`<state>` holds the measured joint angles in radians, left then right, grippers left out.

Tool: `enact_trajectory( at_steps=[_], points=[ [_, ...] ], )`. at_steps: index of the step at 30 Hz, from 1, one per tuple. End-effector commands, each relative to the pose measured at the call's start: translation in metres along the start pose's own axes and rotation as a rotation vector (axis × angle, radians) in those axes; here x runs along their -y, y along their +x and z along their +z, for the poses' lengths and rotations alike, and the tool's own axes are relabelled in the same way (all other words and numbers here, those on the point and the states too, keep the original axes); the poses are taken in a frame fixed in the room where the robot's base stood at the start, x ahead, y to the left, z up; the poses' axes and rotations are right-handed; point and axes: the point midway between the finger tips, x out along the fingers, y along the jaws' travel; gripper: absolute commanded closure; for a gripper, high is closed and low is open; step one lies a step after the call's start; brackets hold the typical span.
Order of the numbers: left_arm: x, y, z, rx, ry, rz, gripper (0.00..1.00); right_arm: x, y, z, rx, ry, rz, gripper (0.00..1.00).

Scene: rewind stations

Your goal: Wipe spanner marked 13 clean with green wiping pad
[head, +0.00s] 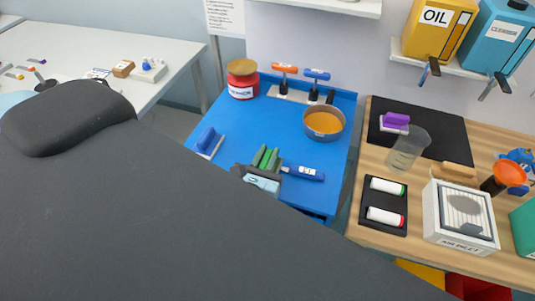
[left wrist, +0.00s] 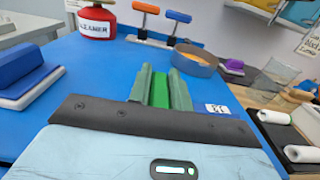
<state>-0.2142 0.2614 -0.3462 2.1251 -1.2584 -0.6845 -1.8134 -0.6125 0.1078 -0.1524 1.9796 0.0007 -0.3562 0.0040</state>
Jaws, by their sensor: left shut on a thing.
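My left gripper (head: 266,158) is low over the blue table, its two grey-green fingers shut on a bright green thing, apparently the green wiping pad (left wrist: 160,91). Most of the pad is hidden between the fingers. A blue spanner-like tool (head: 304,173) lies just right of the gripper, its left part hidden behind it. Its white label shows in the left wrist view (left wrist: 217,109) and seems to read 13. I cannot tell whether the pad touches the tool. My right gripper is not in view.
On the blue table (head: 240,125) stand a blue pad on a white base (head: 208,142), a red cleaner can (head: 242,79), a rack with orange and blue handles (head: 301,92) and a round orange-filled pan (head: 323,122). A wooden bench (head: 375,165) with several items stands at the right.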

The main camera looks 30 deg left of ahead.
Motion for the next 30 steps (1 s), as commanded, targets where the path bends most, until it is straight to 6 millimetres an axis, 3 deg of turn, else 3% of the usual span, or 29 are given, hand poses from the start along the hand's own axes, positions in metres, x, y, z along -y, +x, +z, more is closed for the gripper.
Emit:
enact_trajectory(
  at_steps=[21, 30],
  points=[
    [0.0, 0.0, 0.064, 0.008, -0.001, -0.001, 1.0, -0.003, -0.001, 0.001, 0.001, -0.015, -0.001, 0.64],
    [0.0, 0.0, 0.07, 0.006, 0.001, -0.001, 1.0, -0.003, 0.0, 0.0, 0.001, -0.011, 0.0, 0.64]
  ],
)
